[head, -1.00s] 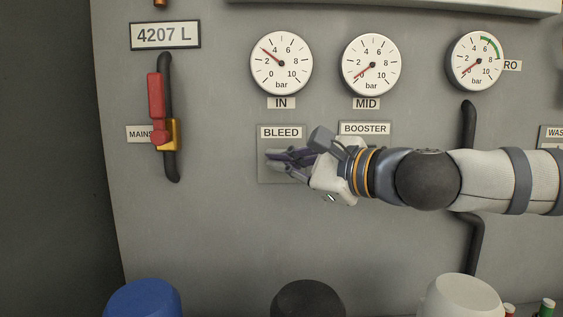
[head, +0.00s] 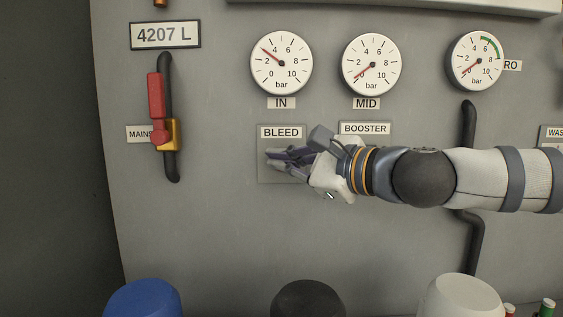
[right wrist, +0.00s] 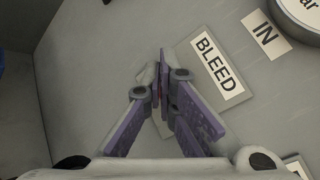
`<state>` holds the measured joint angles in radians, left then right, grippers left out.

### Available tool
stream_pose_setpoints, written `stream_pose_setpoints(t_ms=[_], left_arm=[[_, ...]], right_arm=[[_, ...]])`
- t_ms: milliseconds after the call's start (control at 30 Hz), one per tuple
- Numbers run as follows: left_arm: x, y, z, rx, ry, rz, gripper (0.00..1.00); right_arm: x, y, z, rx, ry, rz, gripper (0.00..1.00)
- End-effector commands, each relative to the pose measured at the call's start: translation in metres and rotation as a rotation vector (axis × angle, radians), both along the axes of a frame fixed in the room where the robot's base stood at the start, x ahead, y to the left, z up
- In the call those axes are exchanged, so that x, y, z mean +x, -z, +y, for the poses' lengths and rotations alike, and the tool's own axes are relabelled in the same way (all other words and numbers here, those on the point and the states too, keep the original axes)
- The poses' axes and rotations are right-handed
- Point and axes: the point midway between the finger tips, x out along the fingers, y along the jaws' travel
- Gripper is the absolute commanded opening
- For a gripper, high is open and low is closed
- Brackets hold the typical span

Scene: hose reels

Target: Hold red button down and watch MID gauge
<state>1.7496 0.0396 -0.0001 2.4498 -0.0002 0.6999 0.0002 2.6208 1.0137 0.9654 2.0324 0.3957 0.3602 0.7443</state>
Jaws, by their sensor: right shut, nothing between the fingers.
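My right gripper (head: 272,158) is shut and empty, with its fingertips at the plate (head: 268,176) under the BLEED label (head: 281,132). It also shows in the right wrist view (right wrist: 162,58), fingers together over the plate. The IN gauge (head: 281,63) reads about 3. My left gripper is not in view.
The BOOSTER label (head: 365,128) is just above my right wrist. A red-handled valve (head: 156,97) on a dark pipe is at the left, beside the MAINS label. The PRO gauge (head: 475,61) reads near 0. Blue, black and white rounded tops (head: 142,299) line the bottom edge.

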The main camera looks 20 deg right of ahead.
Motion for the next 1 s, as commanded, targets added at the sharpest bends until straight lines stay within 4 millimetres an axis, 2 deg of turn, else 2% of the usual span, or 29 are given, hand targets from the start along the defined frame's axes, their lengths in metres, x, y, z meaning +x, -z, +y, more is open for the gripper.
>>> stream_pose_setpoints(t_ms=[1000], left_arm=[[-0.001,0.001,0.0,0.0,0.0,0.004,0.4]], right_arm=[[0.0083,0.0003,-0.0021,0.0,-0.001,0.001,0.0]])
